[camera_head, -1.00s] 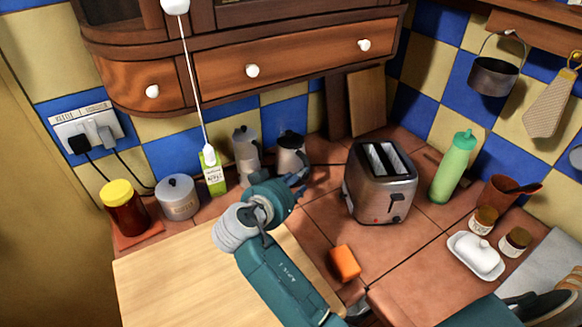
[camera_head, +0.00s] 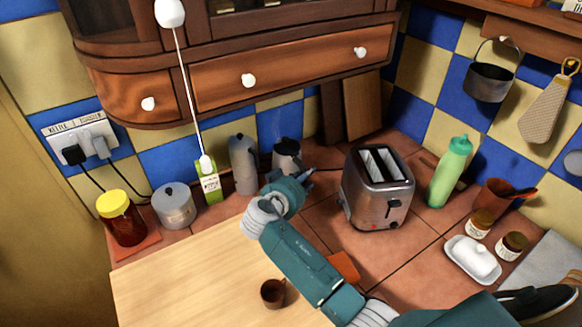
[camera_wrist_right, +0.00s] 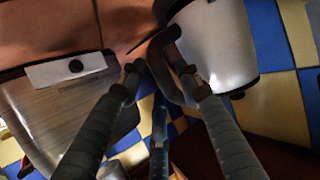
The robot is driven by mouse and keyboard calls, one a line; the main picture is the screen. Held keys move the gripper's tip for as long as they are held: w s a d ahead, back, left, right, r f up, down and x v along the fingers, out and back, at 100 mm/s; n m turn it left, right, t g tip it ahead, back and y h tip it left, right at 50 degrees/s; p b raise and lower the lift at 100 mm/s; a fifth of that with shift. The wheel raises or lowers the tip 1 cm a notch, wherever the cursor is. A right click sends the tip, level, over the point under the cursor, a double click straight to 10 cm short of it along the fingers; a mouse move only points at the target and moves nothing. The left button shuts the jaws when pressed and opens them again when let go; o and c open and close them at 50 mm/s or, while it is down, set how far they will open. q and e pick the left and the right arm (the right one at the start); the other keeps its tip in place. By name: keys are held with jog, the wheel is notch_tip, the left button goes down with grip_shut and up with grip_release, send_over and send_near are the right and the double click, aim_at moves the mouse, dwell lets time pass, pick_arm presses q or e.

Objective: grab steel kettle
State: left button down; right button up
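The steel kettle (camera_head: 287,156), with a dark lid, stands upright on the tiled counter by the back wall, left of the toaster. My right gripper (camera_head: 303,176) is just in front of its right side, and the arm hides the kettle's lower part. In the right wrist view the kettle's shiny body (camera_wrist_right: 215,45) fills the upper right, with its dark curved handle on its left side. The spread fingers of my right gripper (camera_wrist_right: 160,78) are around the handle area. Whether they touch the handle is unclear. My left gripper is not in view.
The toaster (camera_head: 378,187) stands close on the right of my gripper. A grey moka-like pot (camera_head: 243,165), a green carton (camera_head: 208,183) and a lidded pot (camera_head: 174,206) line the left. A brown mug (camera_head: 273,293) sits on the wooden board (camera_head: 190,285). An orange block (camera_head: 343,266) is partly behind my arm.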

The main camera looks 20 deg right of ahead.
jog(key=shift+x, duration=0.8)
jog(key=shift+s, duration=0.1)
grip_shut()
jog(key=shift+r, duration=0.15)
jog(key=shift+r, duration=0.2)
